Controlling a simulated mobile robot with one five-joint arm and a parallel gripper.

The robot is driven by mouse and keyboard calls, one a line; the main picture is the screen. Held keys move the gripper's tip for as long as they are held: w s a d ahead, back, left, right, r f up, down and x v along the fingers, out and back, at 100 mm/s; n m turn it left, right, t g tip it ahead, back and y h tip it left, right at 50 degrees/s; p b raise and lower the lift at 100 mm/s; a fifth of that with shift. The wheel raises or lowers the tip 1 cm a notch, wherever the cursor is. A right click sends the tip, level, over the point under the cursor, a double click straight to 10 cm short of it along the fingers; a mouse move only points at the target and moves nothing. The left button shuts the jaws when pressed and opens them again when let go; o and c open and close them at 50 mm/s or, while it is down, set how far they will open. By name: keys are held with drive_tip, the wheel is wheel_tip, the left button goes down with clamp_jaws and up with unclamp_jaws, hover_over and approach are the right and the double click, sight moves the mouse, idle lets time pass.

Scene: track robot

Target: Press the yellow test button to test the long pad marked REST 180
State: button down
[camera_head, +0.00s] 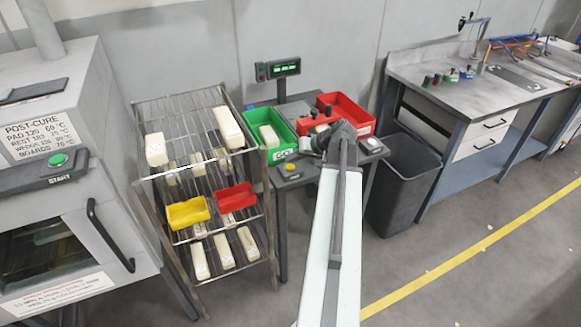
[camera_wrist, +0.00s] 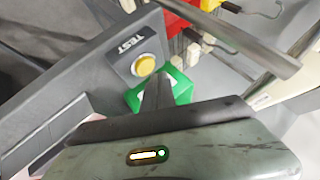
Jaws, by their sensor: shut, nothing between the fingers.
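The yellow test button (camera_head: 290,166) sits on a dark box at the front left of the small table. In the wrist view the yellow button (camera_wrist: 145,65) shows beside the word TEST on a grey panel. My gripper (camera_head: 311,145) is shut and empty, right of and above the button in the head view. In the wrist view my shut fingertips (camera_wrist: 158,80) appear just below and right of the button; a gap to it cannot be judged. Several cream pads lie around, one being a pad (camera_head: 268,135) in the green bin.
The green bin (camera_head: 252,121) and red bin (camera_head: 359,117) stand on the small table, with a display (camera_head: 278,68) behind. A wire rack (camera_head: 186,107) with pads and small trays stands left. A dark waste bin (camera_head: 400,185) stands right. Open floor lies in front.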

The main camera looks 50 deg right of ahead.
sight(293, 167)
idle(0.8)
drive_tip(key=shift+f+b, duration=0.4)
drive_tip(key=shift+f+b, duration=0.45)
idle(0.3)
drive_tip(key=shift+r, duration=0.1)
drive_tip(key=shift+r+p, duration=0.75)
drive_tip(key=shift+p, duration=0.1)
drive_tip(key=shift+r, duration=0.1)
wheel_tip(293, 167, up, 5)
drive_tip(key=p, duration=0.5)
